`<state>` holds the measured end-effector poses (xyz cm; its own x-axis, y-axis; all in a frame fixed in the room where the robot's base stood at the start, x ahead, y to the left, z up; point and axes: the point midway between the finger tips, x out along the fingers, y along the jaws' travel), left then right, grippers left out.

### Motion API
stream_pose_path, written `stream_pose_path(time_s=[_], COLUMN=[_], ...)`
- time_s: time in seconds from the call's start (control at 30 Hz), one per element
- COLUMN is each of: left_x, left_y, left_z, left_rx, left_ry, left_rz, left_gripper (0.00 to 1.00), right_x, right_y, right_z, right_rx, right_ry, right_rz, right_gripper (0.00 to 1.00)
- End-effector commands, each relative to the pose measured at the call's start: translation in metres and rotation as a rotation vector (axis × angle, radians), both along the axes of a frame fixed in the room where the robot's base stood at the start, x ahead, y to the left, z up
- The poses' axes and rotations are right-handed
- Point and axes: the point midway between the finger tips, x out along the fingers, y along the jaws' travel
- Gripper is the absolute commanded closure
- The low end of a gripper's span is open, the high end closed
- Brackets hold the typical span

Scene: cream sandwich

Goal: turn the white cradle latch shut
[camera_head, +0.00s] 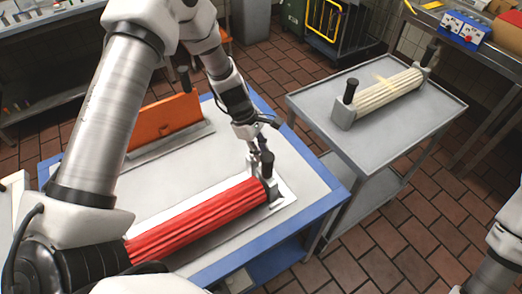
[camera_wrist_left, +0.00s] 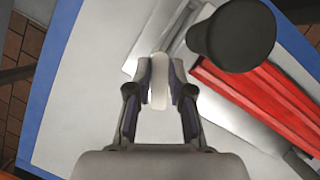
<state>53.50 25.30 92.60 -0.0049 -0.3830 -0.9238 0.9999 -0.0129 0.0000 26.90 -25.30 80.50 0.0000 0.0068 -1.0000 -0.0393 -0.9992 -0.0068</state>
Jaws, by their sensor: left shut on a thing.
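The white latch (camera_wrist_left: 159,82) stands between the two fingertips of my left gripper (camera_wrist_left: 159,85), which is shut on it. In the head view the same gripper (camera_head: 254,152) reaches down at the far right end of the red fluted roller (camera_head: 205,220). The roller lies in a pale cradle (camera_head: 285,193) on the blue-edged table. A black knob (camera_head: 267,161) rises from the roller's end, close beside the gripper; it looms large in the left wrist view (camera_wrist_left: 232,35). The latch's base is partly hidden by the fingers. My right gripper is out of view.
An orange panel (camera_head: 165,119) stands on a grey base behind the roller. A grey cart (camera_head: 410,120) to the right carries a cream fluted roller (camera_head: 388,90) with black knobs. Tiled floor lies between. The blue-edged table (camera_head: 222,148) has bare room behind the roller.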

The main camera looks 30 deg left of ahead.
Motion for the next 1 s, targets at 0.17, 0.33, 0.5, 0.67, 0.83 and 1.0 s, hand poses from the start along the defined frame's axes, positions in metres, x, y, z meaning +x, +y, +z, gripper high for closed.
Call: stream_pose_path(time_s=[0.17, 0.33, 0.5, 0.67, 0.83, 1.0], left_x=[-0.002, -0.004, -0.008, -0.011, -0.014, -0.015], left_y=[0.0, 0.0, 0.001, 0.002, 0.003, 0.004], left_z=[0.001, 0.001, 0.001, 0.0, 0.0, 0.0], left_rx=[0.0, 0.0, 0.0, 0.0, 0.0, 0.0], left_ry=[0.001, 0.0, 0.001, 0.001, 0.0, 0.0], left_rz=[-0.046, -0.136, -0.255, -0.365, -0.459, -0.514], left_gripper=[1.0, 1.0, 1.0, 1.0, 1.0, 1.0], right_x=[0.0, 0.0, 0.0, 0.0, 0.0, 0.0], right_y=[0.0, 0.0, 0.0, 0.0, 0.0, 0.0], right_z=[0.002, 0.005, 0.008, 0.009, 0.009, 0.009], right_rx=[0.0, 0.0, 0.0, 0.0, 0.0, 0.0], right_ry=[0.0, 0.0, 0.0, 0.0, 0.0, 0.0], right_rz=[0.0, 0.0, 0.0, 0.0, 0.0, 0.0], right_gripper=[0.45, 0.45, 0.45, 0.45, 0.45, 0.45])
